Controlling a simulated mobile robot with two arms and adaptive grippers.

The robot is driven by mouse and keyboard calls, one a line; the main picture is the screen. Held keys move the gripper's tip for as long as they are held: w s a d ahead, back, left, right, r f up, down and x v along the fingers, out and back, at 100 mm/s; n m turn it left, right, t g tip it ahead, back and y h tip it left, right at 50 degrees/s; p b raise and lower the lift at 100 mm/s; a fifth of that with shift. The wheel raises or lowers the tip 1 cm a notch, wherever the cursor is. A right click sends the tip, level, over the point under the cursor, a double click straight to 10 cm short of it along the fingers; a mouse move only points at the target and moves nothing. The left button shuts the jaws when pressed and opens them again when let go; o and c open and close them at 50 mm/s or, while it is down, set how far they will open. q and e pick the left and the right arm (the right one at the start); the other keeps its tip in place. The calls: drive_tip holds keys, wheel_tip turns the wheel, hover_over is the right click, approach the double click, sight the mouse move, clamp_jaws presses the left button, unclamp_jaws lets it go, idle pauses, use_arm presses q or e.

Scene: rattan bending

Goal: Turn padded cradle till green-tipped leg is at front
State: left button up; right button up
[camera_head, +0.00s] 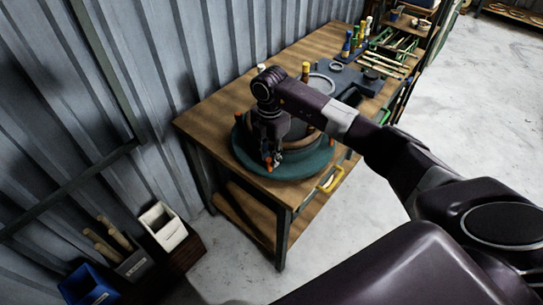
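The padded cradle stands on a round teal base (300,169) at the near end of the wooden workbench. Its dark round body is largely hidden behind my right arm and gripper. Small orange tips show around its rim, at the left (239,116) and at the right (331,142); another orange spot shows beside my gripper's fingers. I cannot make out a green-tipped leg. My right gripper (272,158) points down over the cradle's near left side. Whether it touches a leg, and whether its fingers are open or closed, is unclear. My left gripper is not in view.
The wooden workbench (222,103) runs along the corrugated wall. Tools, thin rods (383,62) and bottles lie at its far end. A yellow handle (331,180) shows on the bench's side. Bins, including a white one (162,226), stand at lower left. The floor at right is clear.

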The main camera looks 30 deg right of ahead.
drive_tip(key=shift+o, duration=1.4)
drive_tip(key=shift+r, duration=0.15)
wheel_tip(320, 180, up, 12)
